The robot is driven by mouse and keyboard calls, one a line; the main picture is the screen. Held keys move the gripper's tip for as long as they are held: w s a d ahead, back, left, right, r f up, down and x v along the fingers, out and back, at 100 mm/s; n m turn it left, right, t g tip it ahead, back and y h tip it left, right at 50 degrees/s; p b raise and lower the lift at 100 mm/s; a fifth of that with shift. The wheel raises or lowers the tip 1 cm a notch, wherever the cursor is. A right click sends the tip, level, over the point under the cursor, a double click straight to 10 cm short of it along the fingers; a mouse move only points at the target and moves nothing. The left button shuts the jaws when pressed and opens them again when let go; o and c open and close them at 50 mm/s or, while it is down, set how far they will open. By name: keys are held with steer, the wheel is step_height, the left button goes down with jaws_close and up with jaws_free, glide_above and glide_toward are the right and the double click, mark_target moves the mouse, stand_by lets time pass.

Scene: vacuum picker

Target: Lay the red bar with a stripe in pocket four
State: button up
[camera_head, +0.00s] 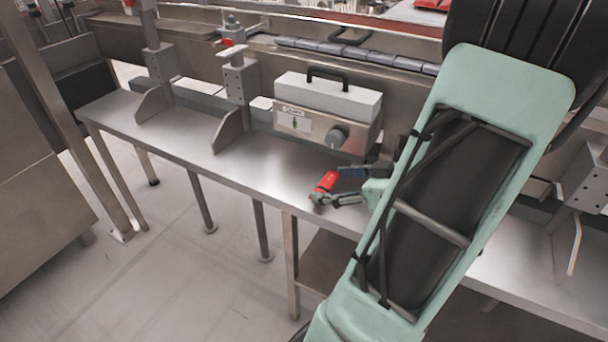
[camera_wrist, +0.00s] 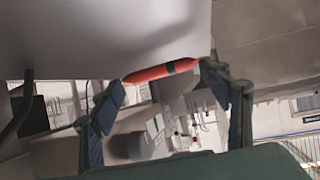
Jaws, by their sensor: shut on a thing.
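The red bar (camera_head: 326,182) is at my gripper (camera_head: 337,188), over the front part of the steel bench. In the wrist view the red bar (camera_wrist: 150,73) shows a dark stripe towards its right end. It lies crosswise between the two fingertips of my gripper (camera_wrist: 163,80), with an end near each tip. My gripper is shut on it. Whether the bar touches the bench is hard to tell. I cannot make out numbered pockets in either view.
A steel bench (camera_head: 245,172) runs across the scene, with bare room left of my gripper. Upright brackets (camera_head: 236,85) rise at the left. A row of grey blocks (camera_head: 350,52) lines the back rail.

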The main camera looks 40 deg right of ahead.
mark_target(305, 181)
steer(key=w, duration=0.2)
steer(key=w+a, duration=0.1)
steer(key=w, duration=0.1)
steer(key=shift+w, duration=0.4)
steer(key=w, duration=0.4)
steer(key=shift+a+f+b, duration=0.1)
steer(key=shift+a+b, duration=0.25)
steer(key=shift+a, duration=0.05)
steer(key=shift+s+f, duration=0.2)
steer(key=shift+f, duration=0.35)
steer(key=shift+d, duration=0.1)
steer(key=shift+f+b, duration=0.3)
steer(key=shift+b, duration=0.2)
steer(key=o, duration=1.1)
steer(key=shift+r, duration=0.1)
steer(key=shift+c, duration=0.2)
